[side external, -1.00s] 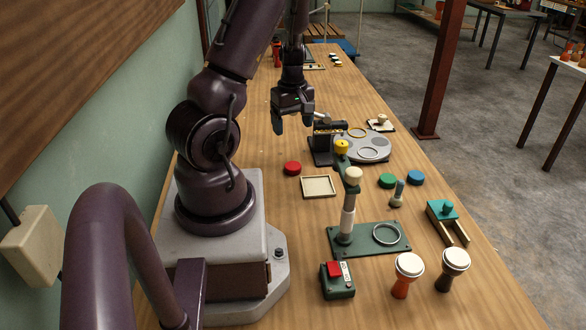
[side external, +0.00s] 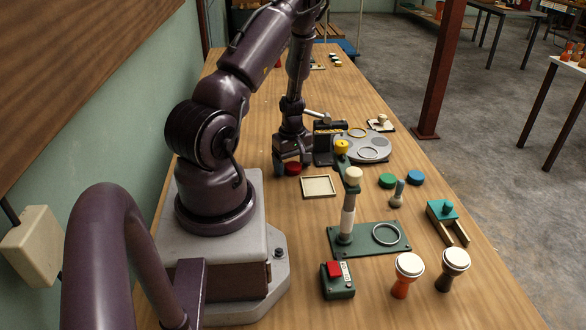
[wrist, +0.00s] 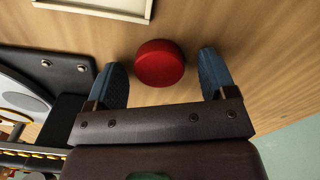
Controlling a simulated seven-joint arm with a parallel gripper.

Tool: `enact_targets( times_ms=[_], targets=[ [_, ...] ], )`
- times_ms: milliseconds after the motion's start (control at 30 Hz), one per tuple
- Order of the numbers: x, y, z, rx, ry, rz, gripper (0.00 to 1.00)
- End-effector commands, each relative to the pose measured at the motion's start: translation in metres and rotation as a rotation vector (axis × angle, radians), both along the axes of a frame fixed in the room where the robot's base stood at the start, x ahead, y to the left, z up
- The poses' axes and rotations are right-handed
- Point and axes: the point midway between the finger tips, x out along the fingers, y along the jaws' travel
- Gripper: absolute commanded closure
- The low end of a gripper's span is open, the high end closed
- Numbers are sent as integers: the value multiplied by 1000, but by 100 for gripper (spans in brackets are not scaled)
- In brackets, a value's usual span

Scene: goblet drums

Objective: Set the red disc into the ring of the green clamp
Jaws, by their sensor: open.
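The red disc (side external: 292,169) lies on the bench between my gripper's fingers. In the wrist view the red disc (wrist: 160,63) sits between the two blue-grey fingertips, with a gap on both sides. My gripper (side external: 292,168) is open and low over the bench; it also shows in the wrist view (wrist: 162,75). The green clamp (side external: 368,240) stands nearer the camera, a green base plate with a white ring (side external: 386,234) lying on its right part. A post with a cream knob (side external: 353,176) rises at the plate's left.
A shallow cream tray (side external: 318,187) lies close to the red disc. A grey plate with rings (side external: 362,146) and a black device stand right of my gripper. Two goblet drums (side external: 407,272) stand in front.

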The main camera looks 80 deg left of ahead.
Motion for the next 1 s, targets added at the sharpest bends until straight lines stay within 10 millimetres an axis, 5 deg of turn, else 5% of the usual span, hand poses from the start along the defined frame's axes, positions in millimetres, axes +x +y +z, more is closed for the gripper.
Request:
enact_targets(
  times_ms=[167,433,1000],
  targets=[
    [0,0,0,0,-1,0,23],
    [0,0,0,0,0,0,75],
    [1,1,15,3,-1,-1,79]
  ],
)
